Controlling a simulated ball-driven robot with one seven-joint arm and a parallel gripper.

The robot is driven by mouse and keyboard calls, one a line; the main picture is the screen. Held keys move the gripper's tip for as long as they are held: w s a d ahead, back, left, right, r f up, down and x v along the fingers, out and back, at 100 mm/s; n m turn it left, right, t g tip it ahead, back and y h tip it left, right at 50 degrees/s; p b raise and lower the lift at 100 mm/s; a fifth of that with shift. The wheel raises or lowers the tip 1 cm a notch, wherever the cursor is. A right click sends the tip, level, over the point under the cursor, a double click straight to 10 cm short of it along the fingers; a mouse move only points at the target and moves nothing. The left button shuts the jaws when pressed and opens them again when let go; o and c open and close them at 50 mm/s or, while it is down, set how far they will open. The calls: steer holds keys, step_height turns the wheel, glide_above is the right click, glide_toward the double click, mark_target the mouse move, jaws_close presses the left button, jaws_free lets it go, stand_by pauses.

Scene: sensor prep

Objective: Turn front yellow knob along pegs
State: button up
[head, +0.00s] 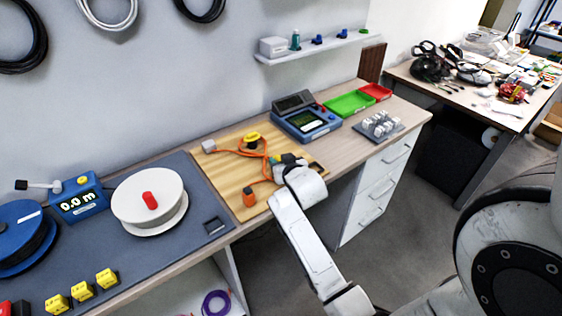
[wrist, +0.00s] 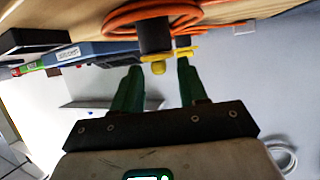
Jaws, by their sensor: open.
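My gripper (head: 280,161) is over the right part of the wooden board (head: 222,163), beside the orange cable (head: 240,152). In the wrist view its two green fingers (wrist: 159,68) are apart with nothing clamped. The nearer yellow knob (wrist: 158,68), on a black peg (wrist: 154,36), shows in the gap between the fingertips. Whether it is within their reach is unclear. A second black peg with yellow (wrist: 190,51) shows behind it, and the orange cable (wrist: 125,18) loops around the pegs. In the head view one yellow knob (head: 252,136) shows; my gripper hides the nearer one.
A blue tester (head: 306,121) stands close behind my gripper, with green (head: 349,103) and red trays to its right. An orange connector (head: 249,198) lies at the board's front. A white reel (head: 140,200) stands on the grey mat (head: 190,235) at left.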

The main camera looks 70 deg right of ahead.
steer(key=shift+c, duration=0.3)
steer(key=c, duration=0.6)
steer(key=p, duration=0.2)
steer(key=shift+r+n+t+y+p, duration=0.25)
steer(key=shift+n+t+y+p, duration=0.05)
steer(key=shift+n+p, duration=0.1)
steer(key=shift+s+d+f+n+t+y+p, duration=0.2)
steer(key=shift+s+f+n+t+y+p, duration=0.1)
steer(key=shift+n+t+y+p, duration=0.35)
steer(key=shift+d+f+n+y+b, duration=0.1)
steer(key=shift+f+n+y+b, duration=0.1)
steer(key=shift+n+y+b, duration=0.35)
steer(key=shift+r+t+b, duration=0.1)
steer(key=shift+t+b, duration=0.15)
steer(key=shift+b, duration=0.1)
steer(key=o, duration=0.7)
steer(key=shift+r, duration=0.1)
steer(key=shift+c, duration=0.2)
